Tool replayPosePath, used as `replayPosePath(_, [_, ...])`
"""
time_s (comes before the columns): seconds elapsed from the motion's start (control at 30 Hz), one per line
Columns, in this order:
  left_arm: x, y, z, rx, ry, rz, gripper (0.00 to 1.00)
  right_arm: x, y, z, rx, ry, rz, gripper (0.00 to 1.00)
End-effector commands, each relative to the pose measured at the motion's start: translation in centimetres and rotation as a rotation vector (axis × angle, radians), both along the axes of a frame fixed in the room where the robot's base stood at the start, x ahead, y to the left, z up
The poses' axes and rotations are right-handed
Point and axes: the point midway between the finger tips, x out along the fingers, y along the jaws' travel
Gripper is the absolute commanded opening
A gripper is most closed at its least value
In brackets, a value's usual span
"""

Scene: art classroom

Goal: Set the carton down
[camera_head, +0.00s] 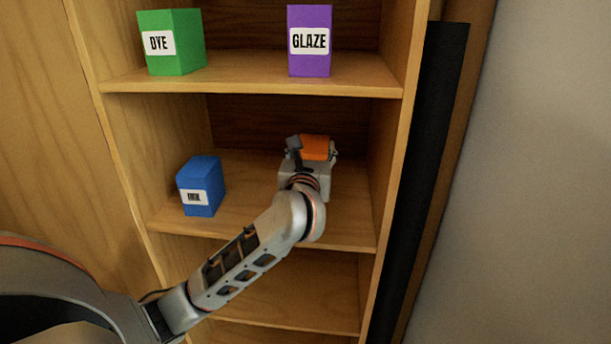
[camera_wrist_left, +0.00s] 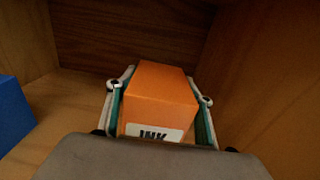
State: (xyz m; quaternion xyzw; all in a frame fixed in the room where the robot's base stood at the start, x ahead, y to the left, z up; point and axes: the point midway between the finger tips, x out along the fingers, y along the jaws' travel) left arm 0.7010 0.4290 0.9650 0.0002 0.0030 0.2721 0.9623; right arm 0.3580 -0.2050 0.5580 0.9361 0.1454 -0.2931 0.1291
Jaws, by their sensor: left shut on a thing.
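An orange carton (camera_wrist_left: 160,92) with a white label reading INK sits between the two fingers of my left gripper (camera_wrist_left: 160,115) in the left wrist view. The fingers are shut on its sides. In the head view the left gripper (camera_head: 312,155) is inside the middle shelf compartment, on its right side, and only the top of the orange carton (camera_head: 317,146) shows past it. The carton looks upright. Whether its base touches the shelf board (camera_head: 255,210) is hidden by the gripper. My right gripper is not in view.
A blue carton (camera_head: 201,186) stands on the same board to the left; its edge shows in the left wrist view (camera_wrist_left: 12,112). A green DYE carton (camera_head: 171,42) and a purple GLAZE carton (camera_head: 309,40) stand on the shelf above. The compartment's right wall is close to the gripper.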

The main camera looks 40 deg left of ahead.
Motion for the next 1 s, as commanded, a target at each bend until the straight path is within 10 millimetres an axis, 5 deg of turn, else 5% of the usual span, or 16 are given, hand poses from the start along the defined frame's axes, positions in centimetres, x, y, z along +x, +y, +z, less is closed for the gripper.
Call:
replayPosePath(0.43, [0.0,0.1,-5.4,0.004,0.0,0.001,0.15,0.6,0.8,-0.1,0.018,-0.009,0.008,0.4])
replayPosePath(0.93, [0.0,0.0,-5.9,0.002,-0.008,0.0,0.15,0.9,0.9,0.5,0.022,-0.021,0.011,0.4])
replayPosePath(0.97, [0.0,0.0,-6.1,0.0,-0.004,0.0,0.54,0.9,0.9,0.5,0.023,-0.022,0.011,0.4])
replayPosePath(1.0, [0.0,0.0,-6.0,0.0,-0.004,0.0,0.65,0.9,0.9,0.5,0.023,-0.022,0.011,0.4])
